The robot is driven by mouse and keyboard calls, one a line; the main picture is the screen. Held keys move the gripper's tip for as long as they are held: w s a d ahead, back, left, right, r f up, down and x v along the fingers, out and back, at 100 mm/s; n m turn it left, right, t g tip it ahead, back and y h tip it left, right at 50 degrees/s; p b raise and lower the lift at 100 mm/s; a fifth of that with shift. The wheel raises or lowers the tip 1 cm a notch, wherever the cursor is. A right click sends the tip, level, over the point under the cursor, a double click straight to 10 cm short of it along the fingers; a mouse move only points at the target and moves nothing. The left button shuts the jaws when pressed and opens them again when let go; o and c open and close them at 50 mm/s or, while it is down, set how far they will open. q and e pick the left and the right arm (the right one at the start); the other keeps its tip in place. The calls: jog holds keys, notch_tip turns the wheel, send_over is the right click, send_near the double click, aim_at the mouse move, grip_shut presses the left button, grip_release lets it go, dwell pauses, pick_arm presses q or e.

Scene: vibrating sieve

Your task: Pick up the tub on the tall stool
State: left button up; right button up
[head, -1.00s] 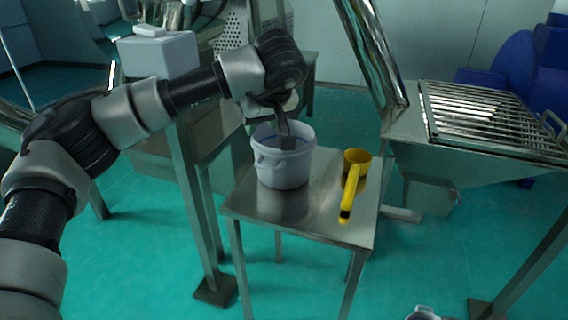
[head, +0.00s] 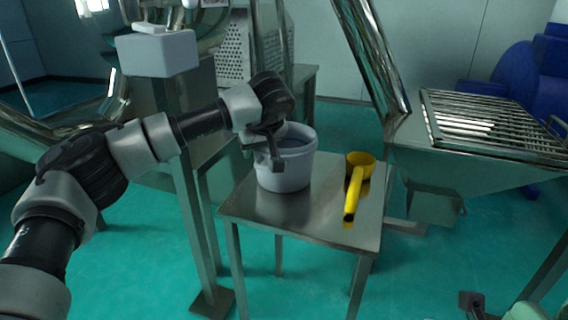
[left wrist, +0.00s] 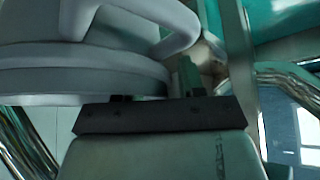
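The tub (head: 287,172), a grey-white bucket with a wide open top, stands upright on the tall stool (head: 314,222), a square metal-topped stand. My left gripper (head: 274,150) is at the tub's left front side, with a dark finger in front of its outer wall near the rim. I cannot tell whether it touches or grips the tub. The finger gap is not clear. Part of my right gripper (head: 472,301) shows at the bottom right edge.
A yellow scoop (head: 355,185) lies on the stool right of the tub. A metal sieve with a grate (head: 480,120) stands at the right, below a slanted shiny pipe (head: 368,55). A white box (head: 157,53) is at the back left. Green floor is open in front.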

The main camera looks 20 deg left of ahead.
pick_arm(q)
jog(key=shift+r, duration=0.1)
grip_shut()
dwell(0.3)
